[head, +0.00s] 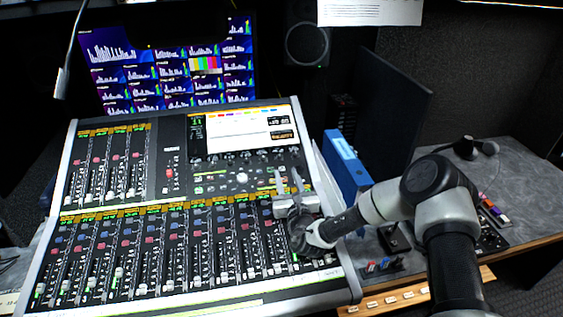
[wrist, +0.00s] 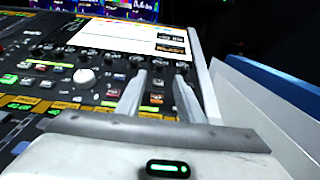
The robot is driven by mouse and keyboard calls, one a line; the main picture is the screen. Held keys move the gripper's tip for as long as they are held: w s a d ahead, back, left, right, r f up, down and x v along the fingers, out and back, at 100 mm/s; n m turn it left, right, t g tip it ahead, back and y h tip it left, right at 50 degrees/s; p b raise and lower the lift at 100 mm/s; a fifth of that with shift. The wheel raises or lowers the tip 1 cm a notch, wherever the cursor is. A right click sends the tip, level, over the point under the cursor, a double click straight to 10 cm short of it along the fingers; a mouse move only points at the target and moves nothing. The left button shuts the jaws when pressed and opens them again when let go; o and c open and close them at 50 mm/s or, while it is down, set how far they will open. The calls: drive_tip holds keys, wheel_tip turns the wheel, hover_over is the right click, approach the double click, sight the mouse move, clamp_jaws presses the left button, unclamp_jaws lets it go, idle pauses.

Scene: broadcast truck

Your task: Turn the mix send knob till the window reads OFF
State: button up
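The sound console (head: 150,208) fills the left and middle of the head view. A large pale knob (head: 242,178) stands on its centre panel; it also shows in the wrist view (wrist: 84,76). A row of small dark knobs runs under the screen. I cannot tell which one is the mix send knob. Small lit windows (wrist: 170,47) sit at the screen's right edge; their text is unreadable. My gripper (head: 287,177) is over the console's right side. In the wrist view its two fingers (wrist: 160,82) are apart, with only panel showing between them, right of the pale knob.
The console screen (head: 238,130) lies beyond my fingers. A blue binder-like object (head: 347,165) stands close by the console's right edge. A dark upright panel (head: 395,115) rises behind it. Fader strips (head: 180,255) cover the console's front. Monitors (head: 165,75) line the back.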

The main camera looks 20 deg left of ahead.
sight(281, 157)
drive_tip(key=x, duration=0.8)
drive_tip(key=shift+w+a+b, duration=0.25)
drive_tip(key=shift+w+b, duration=0.05)
drive_tip(key=shift+b, duration=0.1)
clamp_jaws()
